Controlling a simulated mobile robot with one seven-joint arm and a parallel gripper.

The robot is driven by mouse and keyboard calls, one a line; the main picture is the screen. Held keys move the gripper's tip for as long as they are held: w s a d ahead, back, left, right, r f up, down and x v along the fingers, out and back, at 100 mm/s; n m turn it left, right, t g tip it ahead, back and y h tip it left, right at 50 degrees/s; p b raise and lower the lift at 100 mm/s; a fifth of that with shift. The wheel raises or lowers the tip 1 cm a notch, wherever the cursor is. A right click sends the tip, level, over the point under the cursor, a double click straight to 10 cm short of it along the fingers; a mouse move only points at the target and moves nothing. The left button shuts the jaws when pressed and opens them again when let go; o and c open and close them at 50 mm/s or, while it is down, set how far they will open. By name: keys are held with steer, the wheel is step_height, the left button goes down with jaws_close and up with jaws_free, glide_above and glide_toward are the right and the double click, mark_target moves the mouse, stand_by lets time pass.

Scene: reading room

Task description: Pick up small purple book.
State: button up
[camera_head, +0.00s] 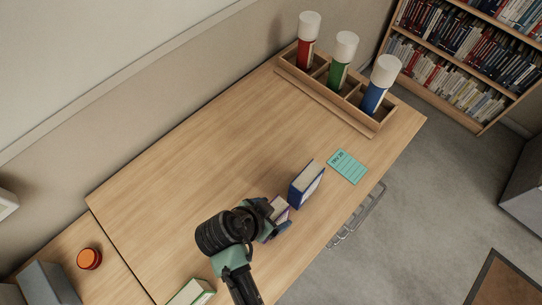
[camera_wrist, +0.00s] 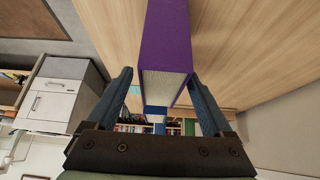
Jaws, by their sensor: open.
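The small purple book (camera_head: 279,208) stands on the wooden table, partly hidden by my gripper in the head view. In the wrist view the purple book (camera_wrist: 167,38) shows its purple cover and pale page edges. It lies between the two fingers of my gripper (camera_wrist: 160,77).
A blue book (camera_head: 305,187) stands close beyond the purple book. A teal card (camera_head: 347,167) lies to its right. A wooden rack (camera_head: 327,98) with red, green and blue tubes stands at the back. The table's middle is clear.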

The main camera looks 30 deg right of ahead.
steer(key=shift+x, duration=1)
steer(key=shift+r, duration=0.1)
jaws_close()
